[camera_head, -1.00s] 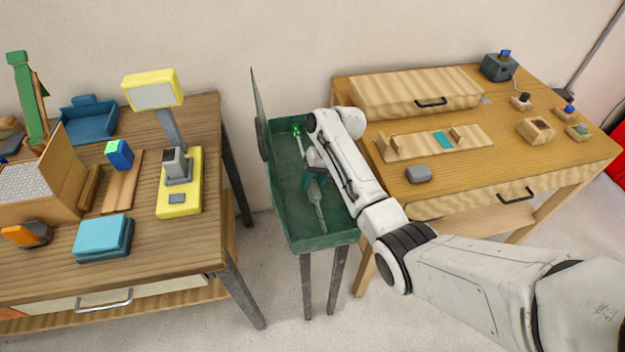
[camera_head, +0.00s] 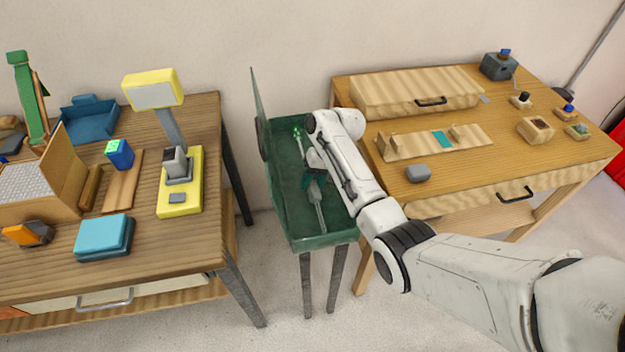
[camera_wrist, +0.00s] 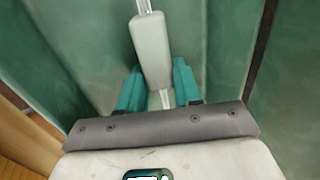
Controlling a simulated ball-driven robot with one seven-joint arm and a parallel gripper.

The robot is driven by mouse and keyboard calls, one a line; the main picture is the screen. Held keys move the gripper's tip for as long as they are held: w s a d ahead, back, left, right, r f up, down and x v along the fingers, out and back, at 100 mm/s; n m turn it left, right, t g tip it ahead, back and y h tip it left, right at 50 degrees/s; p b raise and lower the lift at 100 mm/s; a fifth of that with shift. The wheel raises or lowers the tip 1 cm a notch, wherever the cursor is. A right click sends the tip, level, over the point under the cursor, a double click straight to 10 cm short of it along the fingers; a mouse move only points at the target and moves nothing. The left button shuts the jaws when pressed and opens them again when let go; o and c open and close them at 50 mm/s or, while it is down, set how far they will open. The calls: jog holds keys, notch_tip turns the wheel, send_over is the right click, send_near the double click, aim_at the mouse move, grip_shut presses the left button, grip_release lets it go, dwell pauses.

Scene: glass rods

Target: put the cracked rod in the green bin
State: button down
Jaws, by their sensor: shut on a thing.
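The green bin (camera_head: 278,205) stands between the two tables, open at the top, with a raised panel on its left side. My gripper (camera_head: 314,183) is down over the bin's inside. Its teal fingers are shut on a rod (camera_head: 320,212), which lies lengthwise within the bin's outline. In the wrist view the rod's pale grey thick part (camera_wrist: 151,48) sits between the fingers, and a clear thin glass part runs on from it. A bright green tip (camera_head: 297,132) shows at the far end. No crack can be made out. Whether the rod touches the bin floor I cannot tell.
The left table (camera_head: 195,245) holds a yellow lamp stand (camera_head: 180,200), a cyan block (camera_head: 102,235) and an open wooden box. The right table (camera_head: 475,165) holds a wooden rack (camera_head: 440,143), a grey block (camera_head: 418,173) and several small items. The bin's front part is clear.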

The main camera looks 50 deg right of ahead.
jog(key=shift+d+f, duration=0.1)
jog(key=shift+f, duration=0.1)
dwell(1.4)
jog(key=c, duration=0.7)
grip_release()
jog(key=shift+c, duration=0.2)
jog(key=shift+o, duration=0.2)
jog(key=shift+f, duration=0.1)
jog(key=shift+s+d+f, duration=0.1)
jog(key=shift+s, duration=0.05)
jog(key=v, duration=1.1)
jog(key=shift+w+b, duration=0.2)
jog(key=shift+b, duration=0.15)
jog(key=shift+s, duration=0.1)
